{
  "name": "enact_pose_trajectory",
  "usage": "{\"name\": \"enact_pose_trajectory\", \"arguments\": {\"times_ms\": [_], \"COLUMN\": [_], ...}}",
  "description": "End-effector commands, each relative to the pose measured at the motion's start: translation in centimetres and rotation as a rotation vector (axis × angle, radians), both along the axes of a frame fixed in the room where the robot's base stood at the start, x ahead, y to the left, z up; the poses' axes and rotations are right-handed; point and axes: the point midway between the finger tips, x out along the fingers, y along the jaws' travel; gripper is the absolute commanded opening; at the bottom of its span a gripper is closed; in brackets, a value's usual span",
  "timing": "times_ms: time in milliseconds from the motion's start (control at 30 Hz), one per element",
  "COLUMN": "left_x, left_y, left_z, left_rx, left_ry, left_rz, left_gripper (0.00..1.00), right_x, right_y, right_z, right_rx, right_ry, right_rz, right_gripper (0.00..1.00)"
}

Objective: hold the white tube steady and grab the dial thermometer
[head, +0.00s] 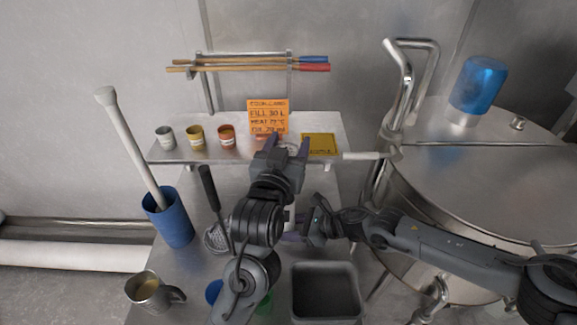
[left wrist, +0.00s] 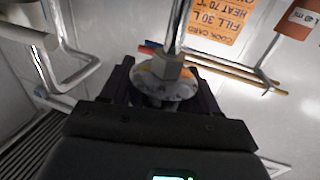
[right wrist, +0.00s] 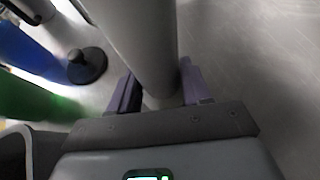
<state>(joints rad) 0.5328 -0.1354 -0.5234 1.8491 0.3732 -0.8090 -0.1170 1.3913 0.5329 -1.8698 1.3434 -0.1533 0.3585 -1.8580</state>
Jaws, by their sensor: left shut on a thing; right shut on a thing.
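My left gripper (head: 288,143) is over the steel shelf in the head view. In the left wrist view it is shut on the dial thermometer (left wrist: 165,84), a round pale dial with a metal hex collar and a thin steel stem (left wrist: 178,30). In the head view the thermometer is mostly hidden by the gripper. My right gripper (head: 299,226) is lower, over the table, shut on the white tube. In the right wrist view the tube (right wrist: 143,45) stands between the two fingers (right wrist: 158,92). In the head view most of the tube is hidden behind my left arm.
The shelf (head: 180,151) holds small cups (head: 195,137), an orange card (head: 268,117) and a yellow card (head: 319,144). A blue bin (head: 170,222) with a paddle, a strainer (head: 216,238), a mug (head: 147,291) and a grey tub (head: 325,292) crowd the table. A large steel kettle (head: 470,185) stands right.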

Motion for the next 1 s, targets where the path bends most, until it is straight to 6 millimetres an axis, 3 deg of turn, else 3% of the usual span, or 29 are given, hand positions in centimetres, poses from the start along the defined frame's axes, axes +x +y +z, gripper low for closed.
{"name": "enact_pose_trajectory", "arguments": {"times_ms": [100,300,500,833,867,1000], "left_x": [0.0,0.0,0.0,0.0,0.0,0.0], "left_y": [0.0,0.0,0.0,0.0,0.0,0.0], "left_z": [2.8,5.8,7.1,7.3,7.3,7.3], "left_rx": [0.000,-0.001,0.001,0.001,0.001,0.001], "left_ry": [-0.005,-0.002,0.000,0.002,0.002,0.001], "left_rz": [-0.001,0.000,0.000,0.000,0.000,0.000], "left_gripper": [0.28,0.28,0.28,0.28,0.28,0.28], "right_x": [0.0,0.0,0.0,0.0,0.0,0.0], "right_y": [-0.1,-0.1,-0.1,-0.1,-0.1,-0.1], "right_z": [-0.1,-0.1,-0.1,0.0,0.0,0.0], "right_rx": [-0.001,-0.001,-0.001,-0.001,-0.001,-0.001], "right_ry": [0.001,0.000,0.000,0.000,0.000,0.001], "right_rz": [-0.001,-0.002,-0.002,-0.002,-0.002,-0.001], "right_gripper": [0.31,0.31,0.31,0.31,0.53,0.74]}}
